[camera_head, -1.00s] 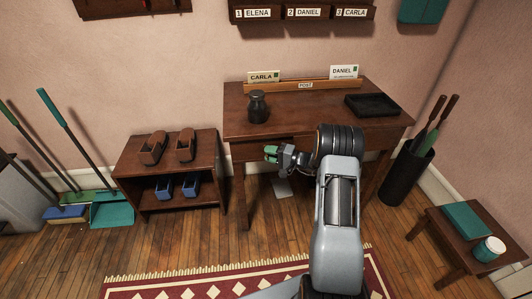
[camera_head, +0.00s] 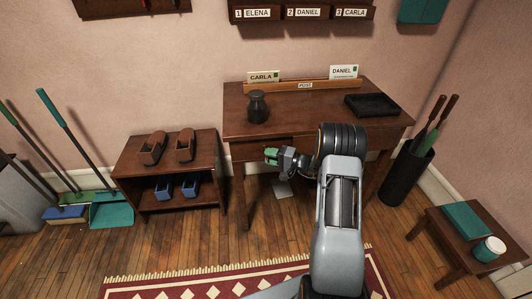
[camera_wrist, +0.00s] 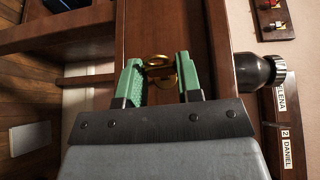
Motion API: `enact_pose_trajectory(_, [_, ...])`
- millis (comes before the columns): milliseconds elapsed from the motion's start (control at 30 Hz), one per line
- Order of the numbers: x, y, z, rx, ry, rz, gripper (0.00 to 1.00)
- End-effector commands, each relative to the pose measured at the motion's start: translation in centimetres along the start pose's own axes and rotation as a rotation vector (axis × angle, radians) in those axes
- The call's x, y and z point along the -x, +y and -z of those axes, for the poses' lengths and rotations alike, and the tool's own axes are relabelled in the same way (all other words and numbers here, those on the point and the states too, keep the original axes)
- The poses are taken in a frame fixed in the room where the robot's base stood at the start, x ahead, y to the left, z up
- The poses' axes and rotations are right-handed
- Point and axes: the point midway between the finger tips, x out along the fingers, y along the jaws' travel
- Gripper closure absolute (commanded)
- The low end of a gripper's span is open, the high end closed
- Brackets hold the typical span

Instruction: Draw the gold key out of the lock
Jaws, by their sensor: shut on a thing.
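The gold key (camera_wrist: 159,62) shows in the wrist view between the green finger pads of my gripper (camera_wrist: 160,82). The gripper is shut on it. Behind the key is the brown wooden front of the desk (camera_wrist: 193,20). The lock itself is not clearly visible, and I cannot tell how far the key sits in it. In the head view my gripper (camera_head: 271,156) is at the desk's front, just below the left part of the desktop (camera_head: 310,119). The key is too small to make out there.
A dark jar (camera_head: 258,106) stands on the desktop above my gripper, and a black tray (camera_head: 371,105) lies to the right. A low shelf (camera_head: 130,172) stands left of the desk. A bin (camera_head: 405,172) stands to its right. A rug lies in front.

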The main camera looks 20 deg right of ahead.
Motion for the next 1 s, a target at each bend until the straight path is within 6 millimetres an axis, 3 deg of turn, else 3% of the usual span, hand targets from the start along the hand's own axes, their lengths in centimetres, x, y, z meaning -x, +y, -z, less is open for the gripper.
enact_pose_trajectory(600, [1.8,0.0,-3.2,-0.001,0.001,0.000,1.00])
enact_pose_trajectory(1000, [2.1,0.0,-3.8,0.000,0.000,0.000,1.00])
